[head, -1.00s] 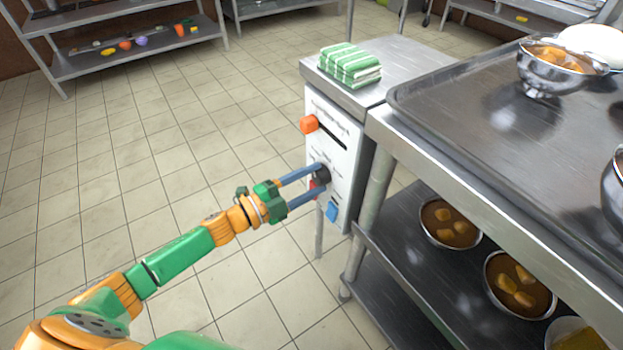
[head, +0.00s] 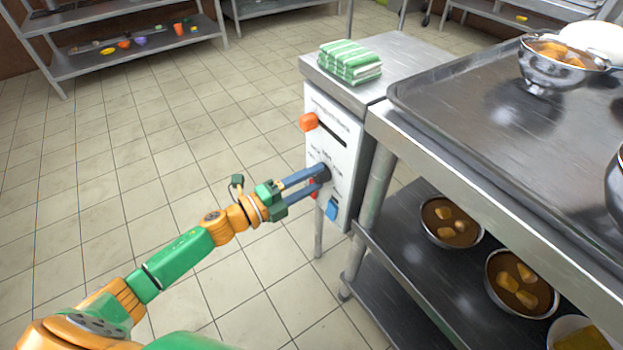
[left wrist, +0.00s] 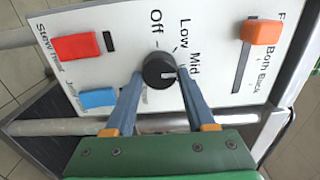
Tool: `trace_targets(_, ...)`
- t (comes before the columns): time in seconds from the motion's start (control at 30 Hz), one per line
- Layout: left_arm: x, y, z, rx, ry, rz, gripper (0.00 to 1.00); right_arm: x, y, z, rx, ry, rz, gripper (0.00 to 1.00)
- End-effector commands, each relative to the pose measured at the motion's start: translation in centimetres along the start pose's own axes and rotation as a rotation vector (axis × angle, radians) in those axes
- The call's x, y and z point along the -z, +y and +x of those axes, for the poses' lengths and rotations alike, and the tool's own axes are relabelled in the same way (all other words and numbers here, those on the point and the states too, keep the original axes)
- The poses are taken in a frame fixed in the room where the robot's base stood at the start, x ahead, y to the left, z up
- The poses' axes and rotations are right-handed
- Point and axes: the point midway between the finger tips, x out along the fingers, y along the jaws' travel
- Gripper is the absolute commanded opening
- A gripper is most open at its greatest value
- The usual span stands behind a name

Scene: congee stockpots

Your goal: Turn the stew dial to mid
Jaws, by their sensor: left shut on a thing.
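The stew dial is a round black knob (left wrist: 158,72) on a white control panel (head: 342,150); its white pointer mark faces right in the left wrist view, roughly toward the "Mid" label. "Off" and "Low" are printed above it there. My left gripper (head: 322,176) is shut on the dial, one finger on each side; its blue fingers (left wrist: 160,92) also show in the left wrist view. In the head view the fingers hide part of the dial. My right gripper is not in view.
An orange slider knob (left wrist: 262,32) with a slot, a red switch (left wrist: 76,47) and a blue switch (left wrist: 99,97) sit close around the dial. A steel table (head: 376,130) with a tray stands right of the panel. A folded green-striped towel (head: 350,63) lies above. Floor at left is clear.

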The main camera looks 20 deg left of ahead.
Motion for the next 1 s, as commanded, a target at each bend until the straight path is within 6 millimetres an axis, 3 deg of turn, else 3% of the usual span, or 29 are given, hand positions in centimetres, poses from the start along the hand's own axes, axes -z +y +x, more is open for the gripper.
trace_targets(0.27, 0.1, 0.1, 0.0, -0.002, 0.001, -0.001, 0.00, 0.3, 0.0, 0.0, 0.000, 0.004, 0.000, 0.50)
trace_targets(0.3, 0.1, 0.1, 0.0, -0.002, 0.001, -0.001, 0.63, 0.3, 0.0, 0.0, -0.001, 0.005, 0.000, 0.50)
trace_targets(0.4, 0.1, 0.1, 0.0, -0.002, 0.001, -0.001, 0.85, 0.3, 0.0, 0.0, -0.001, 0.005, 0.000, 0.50)
trace_targets(0.73, 0.0, 0.0, -0.5, -0.001, -0.001, -0.002, 0.85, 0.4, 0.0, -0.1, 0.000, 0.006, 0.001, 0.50)
trace_targets(1.0, 0.1, 0.1, -5.6, -0.006, -0.001, -0.004, 0.85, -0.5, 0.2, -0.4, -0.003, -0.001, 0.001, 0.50)
